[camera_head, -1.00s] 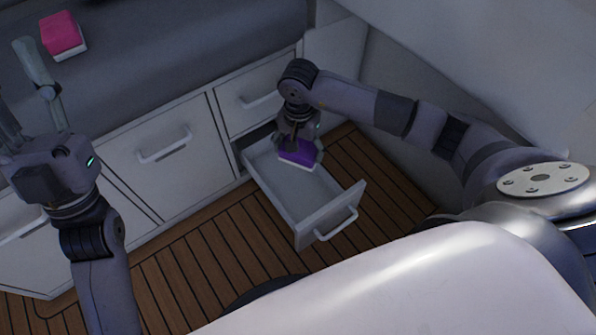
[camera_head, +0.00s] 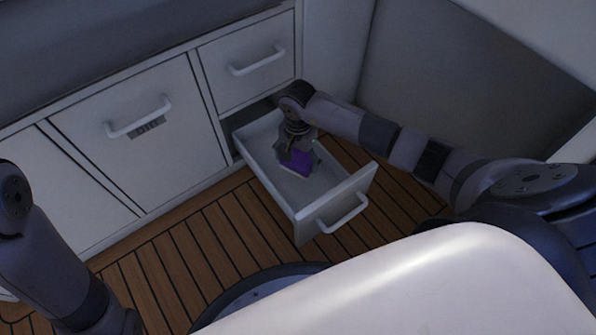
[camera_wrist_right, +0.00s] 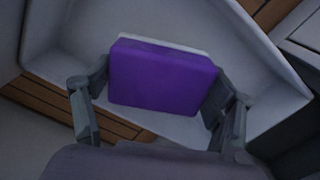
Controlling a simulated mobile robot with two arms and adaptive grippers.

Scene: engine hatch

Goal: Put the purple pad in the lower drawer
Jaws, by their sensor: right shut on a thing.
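The purple pad (camera_head: 297,162), with a white layer on one side, is in my right gripper (camera_head: 298,158). In the right wrist view the pad (camera_wrist_right: 162,78) sits between the two fingers of the right gripper (camera_wrist_right: 160,95), which are shut on its sides. The lower drawer (camera_head: 340,198) is pulled open, and the pad is within its walls; whether it touches the bottom cannot be told. The drawer's pale interior (camera_wrist_right: 75,45) shows around the pad in the right wrist view. My left arm is at the left edge, its gripper out of view.
The closed upper drawer (camera_head: 248,70) is just above the open one. A closed cabinet door (camera_head: 140,135) is to the left. The wooden floor (camera_head: 190,240) in front is clear. A grey wall panel (camera_head: 470,90) stands behind my right arm.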

